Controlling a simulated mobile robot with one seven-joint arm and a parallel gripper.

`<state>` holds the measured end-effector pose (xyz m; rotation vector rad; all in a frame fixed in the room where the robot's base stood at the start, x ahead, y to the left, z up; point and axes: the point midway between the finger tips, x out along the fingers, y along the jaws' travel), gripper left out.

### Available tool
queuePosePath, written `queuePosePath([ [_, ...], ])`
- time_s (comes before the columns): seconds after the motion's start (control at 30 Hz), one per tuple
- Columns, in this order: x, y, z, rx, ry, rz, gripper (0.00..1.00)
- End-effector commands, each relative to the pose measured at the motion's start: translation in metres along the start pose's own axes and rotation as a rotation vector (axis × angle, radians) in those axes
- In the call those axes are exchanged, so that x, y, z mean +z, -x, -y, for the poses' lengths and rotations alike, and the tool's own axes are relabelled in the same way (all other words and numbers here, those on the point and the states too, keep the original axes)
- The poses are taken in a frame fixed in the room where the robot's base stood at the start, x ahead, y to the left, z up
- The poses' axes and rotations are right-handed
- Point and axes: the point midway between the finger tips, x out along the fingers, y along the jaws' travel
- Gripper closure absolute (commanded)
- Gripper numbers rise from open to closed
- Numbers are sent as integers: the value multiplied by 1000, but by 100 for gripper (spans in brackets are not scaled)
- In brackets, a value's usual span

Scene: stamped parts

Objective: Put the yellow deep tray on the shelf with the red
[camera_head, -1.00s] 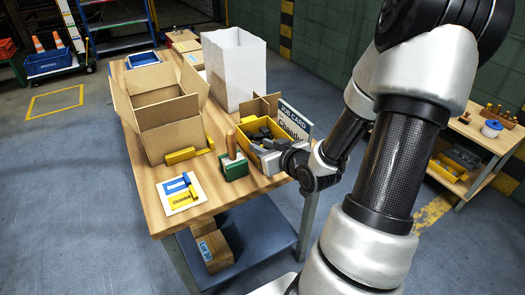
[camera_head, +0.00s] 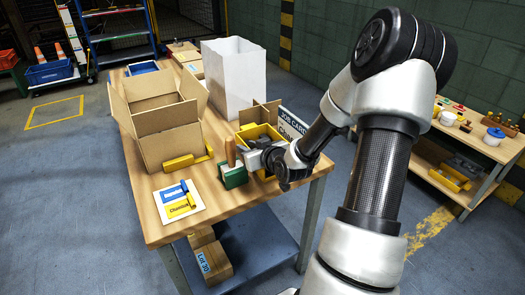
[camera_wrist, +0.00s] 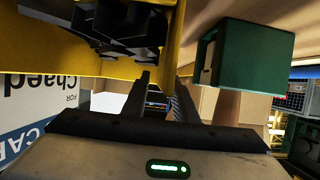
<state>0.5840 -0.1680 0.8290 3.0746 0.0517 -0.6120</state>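The yellow deep tray (camera_head: 262,131) stands at the right edge of the wooden table, with dark parts inside, partly hidden by my arm. In the wrist view its yellow wall (camera_wrist: 100,66) and dark contents fill the upper left. My gripper (camera_head: 262,156) is at the tray's near side. In the wrist view the two fingers (camera_wrist: 166,98) are apart, with a visible gap, close below a yellow wall edge. I cannot tell whether they touch it. A bench at right has a lower shelf (camera_head: 428,166) holding another yellow tray (camera_head: 450,178); small red items (camera_head: 459,107) are on its top.
A cardboard box (camera_head: 165,135), white bag (camera_head: 234,78) and blue-yellow card (camera_head: 179,203) share the table. Floor lies between table and bench.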

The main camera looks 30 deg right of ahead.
Motion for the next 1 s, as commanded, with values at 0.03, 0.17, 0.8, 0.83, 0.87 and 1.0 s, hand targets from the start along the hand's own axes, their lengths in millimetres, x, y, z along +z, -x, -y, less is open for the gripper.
queuePosePath([
  [0.03, 0, 0, 0, 0, 0, 0, 74],
  [0.17, 0, 0, 0, 0, 0, 0, 93],
  [0.8, 0, 1, 0, 0, 0, 0, 100],
  [0.83, 0, 1, 0, 0, 0, 0, 100],
  [0.87, 0, 1, 0, 0, 0, 0, 100],
  [1.0, 0, 1, 0, 1, 0, 0, 100],
])
